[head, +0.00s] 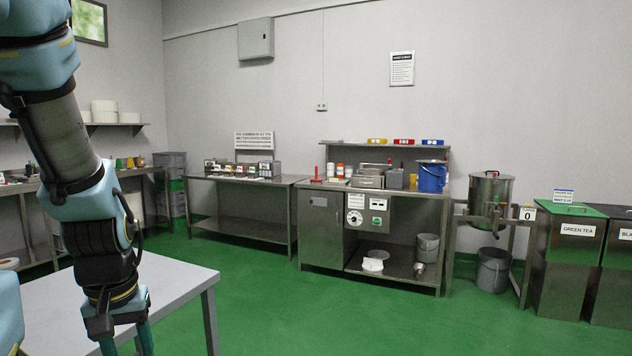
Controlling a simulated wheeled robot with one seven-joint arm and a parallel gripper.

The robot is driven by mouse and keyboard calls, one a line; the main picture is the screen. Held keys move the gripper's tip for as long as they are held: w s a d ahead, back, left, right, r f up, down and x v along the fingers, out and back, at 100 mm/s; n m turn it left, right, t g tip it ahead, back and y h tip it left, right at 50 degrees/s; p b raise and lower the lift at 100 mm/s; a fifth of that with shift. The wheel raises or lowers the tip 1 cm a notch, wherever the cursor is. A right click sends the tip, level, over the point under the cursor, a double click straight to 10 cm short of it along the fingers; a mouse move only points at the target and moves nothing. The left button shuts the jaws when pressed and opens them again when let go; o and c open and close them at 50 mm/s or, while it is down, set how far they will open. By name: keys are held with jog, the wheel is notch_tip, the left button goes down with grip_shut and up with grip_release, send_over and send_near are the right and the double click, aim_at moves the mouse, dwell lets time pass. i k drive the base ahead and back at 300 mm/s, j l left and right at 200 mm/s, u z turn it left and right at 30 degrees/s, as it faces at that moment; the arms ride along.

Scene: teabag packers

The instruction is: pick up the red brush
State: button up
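I cannot make out a red brush with certainty. A small red upright item (330,170) stands at the left end of the steel counter (420,190) across the room; it is too small to tell what it is. A thin red item (316,174) is just left of it. My gripper (127,345) is at the lower left, pointing down over the near grey table (180,285), far from the counter. Its two teal fingers are apart with nothing seen between them; their tips are cut off by the frame.
A blue bucket (432,177) stands at the counter's right end. Further right are a steel pot (491,195) on a stand and a green tea bin (572,255). Another steel bench (240,184) stands to the left. The green floor (300,310) between the near table and the counter is clear.

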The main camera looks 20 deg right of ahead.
aim_at(316, 180)
jog(key=i+l+z, duration=0.3)
jog(key=i+l, duration=0.15)
jog(key=i+l+z, duration=0.3)
jog(key=i, duration=0.35)
jog(key=i+l+z, duration=0.2)
jog(key=i+z, duration=0.15)
jog(key=i, duration=0.25)
jog(key=i+z, duration=0.3)
jog(key=i, duration=0.3)
jog(key=i+l, duration=0.15)
jog(key=i, duration=1.7)
jog(key=i+u, duration=0.45)
jog(key=i+l+u, duration=0.15)
jog(key=i+u, duration=0.25)
jog(key=i+l+u, duration=0.25)
jog(key=u, duration=0.2)
jog(key=i, duration=0.05)
